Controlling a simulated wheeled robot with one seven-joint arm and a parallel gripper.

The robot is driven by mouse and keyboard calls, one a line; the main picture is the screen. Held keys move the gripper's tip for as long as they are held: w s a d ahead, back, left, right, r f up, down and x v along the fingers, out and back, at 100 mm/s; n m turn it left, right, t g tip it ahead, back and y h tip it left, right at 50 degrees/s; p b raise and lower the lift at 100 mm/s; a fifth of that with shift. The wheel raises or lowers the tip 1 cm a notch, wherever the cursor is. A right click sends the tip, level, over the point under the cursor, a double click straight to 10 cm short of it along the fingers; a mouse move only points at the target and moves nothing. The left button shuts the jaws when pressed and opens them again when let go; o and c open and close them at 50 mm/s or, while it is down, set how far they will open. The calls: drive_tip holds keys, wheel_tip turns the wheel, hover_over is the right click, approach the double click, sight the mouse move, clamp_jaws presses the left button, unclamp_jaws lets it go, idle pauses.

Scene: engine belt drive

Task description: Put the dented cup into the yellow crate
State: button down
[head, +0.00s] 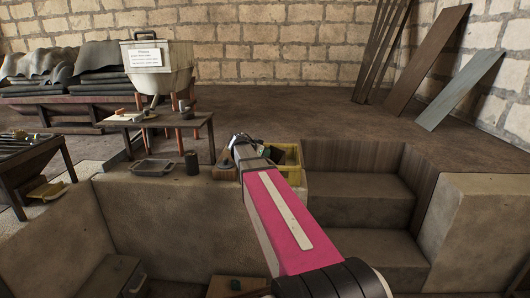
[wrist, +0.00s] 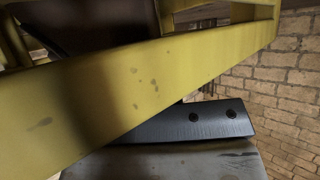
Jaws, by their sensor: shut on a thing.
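The yellow crate (head: 292,153) sits on the ledge by the steps, partly hidden behind my pink arm. In the wrist view, a scuffed yellow crate board (wrist: 140,85) fills much of the picture, very close. My gripper (head: 247,146) is at the crate's left side in the head view. In the wrist view, a dark part of it with two bolts shows just below the board. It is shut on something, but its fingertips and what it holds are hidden. I cannot make out the dented cup for certain.
A dark can-like object (head: 191,162) and a grey tray (head: 153,167) stand on the ledge to the left. Behind them is a low table (head: 158,119) with small items. Steps (head: 365,200) drop away at the right. Open floor lies behind the crate.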

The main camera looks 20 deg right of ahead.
drive_tip(key=c, duration=1.3)
unclamp_jaws()
drive_tip(key=shift+r, duration=0.6)
drive_tip(key=v, duration=1.2)
